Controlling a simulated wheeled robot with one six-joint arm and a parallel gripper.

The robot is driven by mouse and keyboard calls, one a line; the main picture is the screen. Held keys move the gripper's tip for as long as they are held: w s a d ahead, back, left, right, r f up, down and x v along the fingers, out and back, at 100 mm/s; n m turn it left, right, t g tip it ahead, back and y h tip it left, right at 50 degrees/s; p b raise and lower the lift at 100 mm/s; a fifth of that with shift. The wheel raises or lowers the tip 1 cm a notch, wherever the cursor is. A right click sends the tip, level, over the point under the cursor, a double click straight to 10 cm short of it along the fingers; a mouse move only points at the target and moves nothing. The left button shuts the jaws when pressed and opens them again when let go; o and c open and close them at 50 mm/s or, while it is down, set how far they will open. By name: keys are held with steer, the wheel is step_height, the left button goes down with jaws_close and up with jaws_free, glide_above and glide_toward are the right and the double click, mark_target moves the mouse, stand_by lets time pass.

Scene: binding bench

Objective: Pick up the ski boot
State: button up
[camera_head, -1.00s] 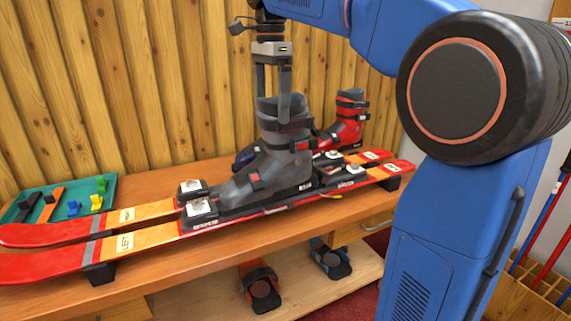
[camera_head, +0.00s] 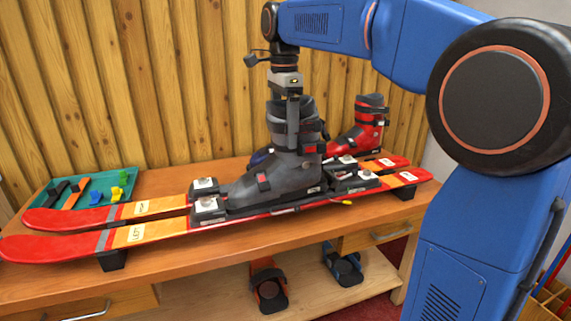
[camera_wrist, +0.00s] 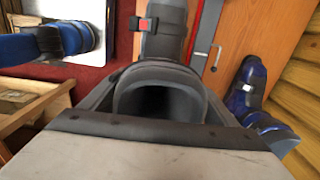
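The grey ski boot (camera_head: 275,175) stands upright on the nearer of two red and orange skis (camera_head: 165,230), its sole between the binding pieces. My gripper (camera_head: 293,130) points down over its tall cuff. One finger shows in front of the cuff; the other is hidden behind it. In the wrist view the boot's dark opening (camera_wrist: 160,105) lies between my two spread fingers, one on each side. I cannot tell whether the fingers touch the cuff. A red boot (camera_head: 362,132) stands behind to the right. A blue boot (camera_wrist: 246,85) is mostly hidden in the head view.
A green tray (camera_head: 128,190) with small coloured parts lies at the bench's left. A plank wall (camera_head: 150,80) closes off the back. A shelf below holds an orange-strapped binding (camera_head: 268,285) and a blue one (camera_head: 342,265). The bench front (camera_head: 190,255) is clear.

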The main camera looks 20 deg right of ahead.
steer(key=c, duration=1.5)
